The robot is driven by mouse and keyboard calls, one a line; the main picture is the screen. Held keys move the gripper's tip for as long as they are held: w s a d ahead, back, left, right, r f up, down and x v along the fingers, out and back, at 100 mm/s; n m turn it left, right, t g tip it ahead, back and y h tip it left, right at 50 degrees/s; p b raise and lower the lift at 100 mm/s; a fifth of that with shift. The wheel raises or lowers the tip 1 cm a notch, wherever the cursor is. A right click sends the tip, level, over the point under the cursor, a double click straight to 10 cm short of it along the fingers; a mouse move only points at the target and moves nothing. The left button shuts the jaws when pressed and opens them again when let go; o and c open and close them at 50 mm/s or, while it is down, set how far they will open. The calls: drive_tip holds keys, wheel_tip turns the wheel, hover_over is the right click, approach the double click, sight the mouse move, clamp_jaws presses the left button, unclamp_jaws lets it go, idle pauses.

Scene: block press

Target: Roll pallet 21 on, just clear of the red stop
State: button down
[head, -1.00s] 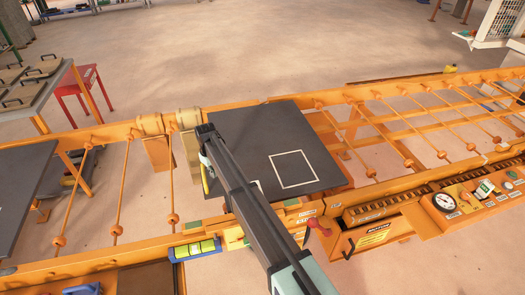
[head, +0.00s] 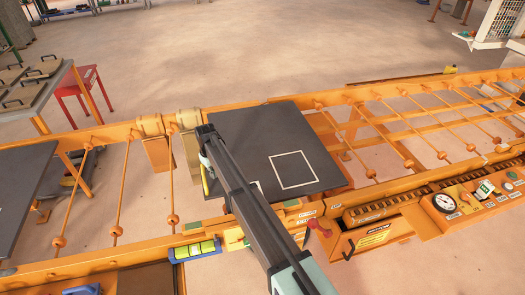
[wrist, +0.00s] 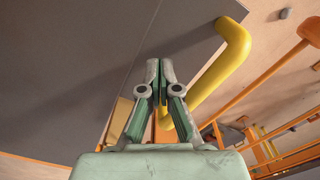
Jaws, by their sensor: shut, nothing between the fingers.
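A dark flat pallet (head: 260,125) with a white square outline lies on the orange roller conveyor in the head view. A second dark pallet (head: 22,185) lies at the left edge of the picture. I cannot read a number on either. My arm reaches over the first pallet to its left side, where it hides part of the surface. In the wrist view my gripper (wrist: 160,65) is shut and empty, beside a yellow bent handle (wrist: 222,65) under a dark panel (wrist: 80,50). Whether it touches either is unclear. A small red lever (head: 319,227) shows at the conveyor's front; I cannot tell if it is the stop.
The orange conveyor (head: 400,150) runs on to the right with bare rollers. A control panel with a gauge (head: 444,202) stands at front right. A spirit level (head: 195,250) lies at the front rail. A red stool (head: 82,82) and a bench stand at the back left.

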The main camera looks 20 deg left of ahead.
drive_tip(key=s+a, duration=1.4)
drive_tip(key=a, duration=0.3)
drive_tip(key=shift+s+p, duration=0.2)
drive_tip(key=shift+p, duration=0.1)
idle(0.9)
idle(0.4)
drive_tip(key=shift+s+a, duration=3.4)
drive_tip(key=shift+a, duration=0.6)
wheel_tip(320, 180, up, 10)
drive_tip(key=w+d+p, duration=0.1)
drive_tip(key=p, duration=0.2)
drive_tip(key=shift+w+d, duration=0.2)
drive_tip(key=shift+d, duration=0.15)
